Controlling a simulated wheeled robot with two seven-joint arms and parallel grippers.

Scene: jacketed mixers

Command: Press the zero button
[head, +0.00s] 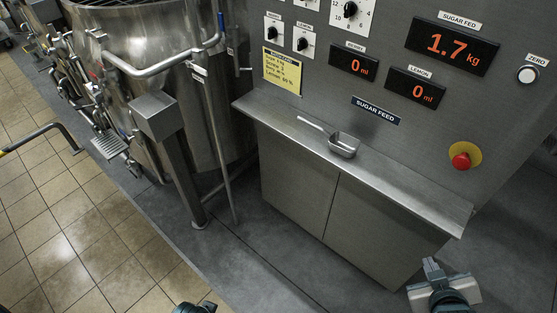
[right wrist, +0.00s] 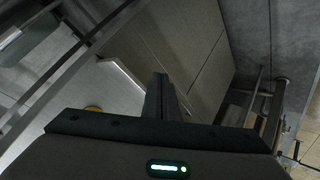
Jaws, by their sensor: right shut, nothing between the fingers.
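The zero button (head: 527,74) is a round white button in a dark ring at the far right of the upright steel panel, under a small ZERO label (head: 537,59). My right gripper (head: 432,266) is at the lower right of the head view, well below the button and apart from it, in front of the cabinet's right end. Its fingers are together and empty; they also show in the right wrist view (right wrist: 160,95). The sugar fed display (head: 453,45) reads 1.7 kg. My left gripper is not recognisable in these views.
A red stop button (head: 461,161) on a yellow disc sits low on the panel. A narrow steel ledge (head: 400,180) juts out below, with a metal scoop (head: 343,145) on it. A steel mixer (head: 150,90) with pipes stands at the left.

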